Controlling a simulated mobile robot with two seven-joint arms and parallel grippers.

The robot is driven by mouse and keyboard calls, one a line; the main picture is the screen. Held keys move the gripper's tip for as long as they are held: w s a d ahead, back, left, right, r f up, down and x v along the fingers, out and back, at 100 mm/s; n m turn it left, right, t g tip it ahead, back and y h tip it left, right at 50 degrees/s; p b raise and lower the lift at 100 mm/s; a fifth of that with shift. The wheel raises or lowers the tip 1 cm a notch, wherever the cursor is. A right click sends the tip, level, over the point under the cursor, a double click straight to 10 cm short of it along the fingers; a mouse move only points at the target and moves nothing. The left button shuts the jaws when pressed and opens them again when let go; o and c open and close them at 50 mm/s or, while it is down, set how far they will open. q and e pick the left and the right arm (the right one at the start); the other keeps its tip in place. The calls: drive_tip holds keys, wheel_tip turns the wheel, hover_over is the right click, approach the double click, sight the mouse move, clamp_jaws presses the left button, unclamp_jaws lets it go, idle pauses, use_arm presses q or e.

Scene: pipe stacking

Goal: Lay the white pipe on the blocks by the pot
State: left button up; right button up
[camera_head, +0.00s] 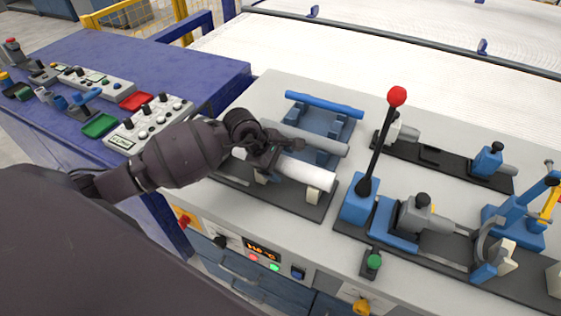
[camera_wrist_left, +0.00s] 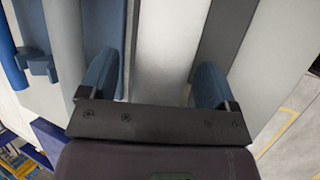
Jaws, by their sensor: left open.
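In the left wrist view the white pipe (camera_wrist_left: 167,45) runs between the two open fingers (camera_wrist_left: 158,85), one finger on each side. Whether either finger touches it I cannot tell. No pot can be made out clearly. My right gripper is not in view.
A grey pipe (camera_head: 325,145) lies just behind the white one. A blue pipe (camera_head: 324,104) rests on a blue stand further back. A red-knobbed lever (camera_head: 379,145) stands to the right. Blue and grey clamps (camera_head: 420,217) take up the bench's right side.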

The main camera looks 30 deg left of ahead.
use_arm(q)
drive_tip(key=v, duration=1)
drive_tip(key=shift+s+r, duration=0.15)
drive_tip(key=shift+a, duration=0.1)
